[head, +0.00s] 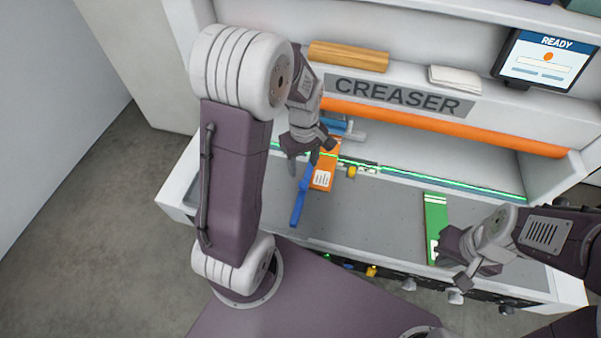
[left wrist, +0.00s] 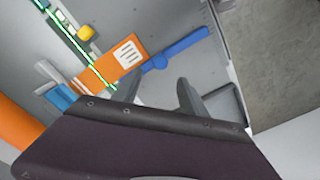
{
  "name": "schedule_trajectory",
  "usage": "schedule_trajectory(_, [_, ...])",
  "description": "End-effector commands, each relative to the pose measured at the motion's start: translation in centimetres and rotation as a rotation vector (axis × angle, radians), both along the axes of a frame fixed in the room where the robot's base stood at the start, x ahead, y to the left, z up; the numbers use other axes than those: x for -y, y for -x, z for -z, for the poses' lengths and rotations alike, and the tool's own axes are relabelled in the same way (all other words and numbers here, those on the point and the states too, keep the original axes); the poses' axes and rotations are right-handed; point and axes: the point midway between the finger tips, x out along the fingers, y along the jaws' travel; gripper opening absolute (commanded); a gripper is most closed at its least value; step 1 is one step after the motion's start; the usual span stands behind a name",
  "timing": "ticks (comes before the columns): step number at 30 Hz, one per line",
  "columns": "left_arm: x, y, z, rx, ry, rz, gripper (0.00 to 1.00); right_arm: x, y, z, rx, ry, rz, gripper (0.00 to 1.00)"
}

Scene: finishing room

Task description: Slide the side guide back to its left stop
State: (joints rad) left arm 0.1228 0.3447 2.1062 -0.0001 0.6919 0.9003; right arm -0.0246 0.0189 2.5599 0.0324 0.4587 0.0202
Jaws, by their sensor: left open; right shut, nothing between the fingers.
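An orange block with a white label (head: 322,177), which looks like the side guide, sits at the left part of the green-lit rail (head: 400,176). It also shows in the left wrist view (left wrist: 108,66). A blue bar (head: 298,207) lies along its left side; in the left wrist view the bar (left wrist: 182,47) reaches away from the block. My left gripper (head: 307,162) is open over the block and bar; contact cannot be told. My right gripper (head: 462,276) is shut and empty by the near end of a green plate (head: 435,215).
A yellow knob (head: 351,171) sits on the rail just right of the orange block. The grey bed (head: 385,215) is clear between the block and green plate. An orange roller (head: 450,128) runs behind, and a screen (head: 545,60) reads READY.

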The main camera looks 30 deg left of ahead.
Motion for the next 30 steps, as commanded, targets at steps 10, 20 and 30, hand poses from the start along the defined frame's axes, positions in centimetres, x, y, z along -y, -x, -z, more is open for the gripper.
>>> schedule_trajectory(10, [0.1, 0.2, 5.4, -0.006, 0.000, 0.001, 0.50, 0.0, 0.0, -0.3, 0.000, 0.000, 0.000, 0.00])
schedule_trajectory(20, [0.1, 0.1, 9.0, 0.000, 0.000, 0.002, 0.50, 0.0, 0.0, -0.5, 0.000, 0.000, 0.000, 0.00])
schedule_trajectory(30, [0.0, 0.0, 9.1, 0.001, 0.000, 0.002, 0.12, 0.0, 0.0, -0.5, 0.000, 0.000, 0.000, 0.00])
